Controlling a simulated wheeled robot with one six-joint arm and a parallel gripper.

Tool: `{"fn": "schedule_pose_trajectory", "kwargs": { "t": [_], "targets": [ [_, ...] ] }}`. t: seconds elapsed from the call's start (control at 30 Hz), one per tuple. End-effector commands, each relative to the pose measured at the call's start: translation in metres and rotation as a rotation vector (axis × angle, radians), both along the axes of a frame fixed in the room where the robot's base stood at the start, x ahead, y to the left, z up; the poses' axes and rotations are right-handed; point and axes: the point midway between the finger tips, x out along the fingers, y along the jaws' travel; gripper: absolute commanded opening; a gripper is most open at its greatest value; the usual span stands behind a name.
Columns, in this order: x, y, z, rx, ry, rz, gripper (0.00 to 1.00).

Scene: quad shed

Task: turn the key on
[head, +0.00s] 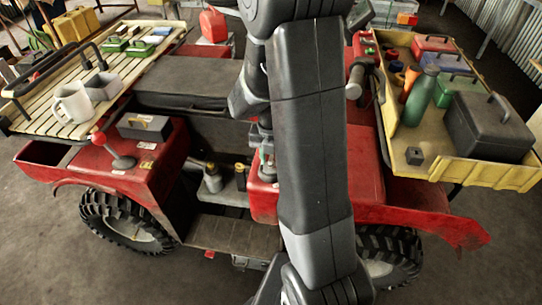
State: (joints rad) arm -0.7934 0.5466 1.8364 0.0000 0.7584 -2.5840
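A red quad (375,165) stands side-on across the view, with its dark seat (185,80) left of the middle. I cannot make out the key; my arm covers the middle of the quad and much of the handlebar area. A handlebar grip (354,82) shows just right of my arm. What appears to be my gripper (266,165) shows partly beside the left edge of my arm, low near the red bodywork. Its fingers are too small and too hidden to tell open from shut or whether they touch anything.
The left slatted rack (135,78) carries a white mug (72,101) and several boxes. A red-knobbed lever (112,150) stands on the rear fender. The right yellow tray (460,168) holds a green bottle (420,95) and a black box (488,127). Floor (490,275) is clear in front.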

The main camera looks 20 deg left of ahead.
Motion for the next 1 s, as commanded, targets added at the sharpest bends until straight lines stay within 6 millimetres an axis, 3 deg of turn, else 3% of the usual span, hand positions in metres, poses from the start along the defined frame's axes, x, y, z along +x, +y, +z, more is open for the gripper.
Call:
{"fn": "schedule_pose_trajectory", "kwargs": {
  "t": [0.17, 0.3, 0.33, 0.53, 0.8, 1.0],
  "targets": [
    [0.0000, 0.0000, 0.0005, 0.000, 0.000, 0.000, 0.29],
    [0.0000, 0.0000, 0.0005, 0.000, 0.000, 0.000, 0.01],
    [0.0000, 0.0000, 0.0006, 0.000, 0.000, 0.000, 0.00],
    [0.0000, 0.0000, 0.0004, 0.000, 0.000, -0.031, 0.00],
    [0.0001, 0.0000, 0.0001, 0.000, 0.000, -0.309, 0.00],
    [0.0001, 0.0000, 0.0004, 0.000, 0.000, -0.419, 0.00]
  ]
}}
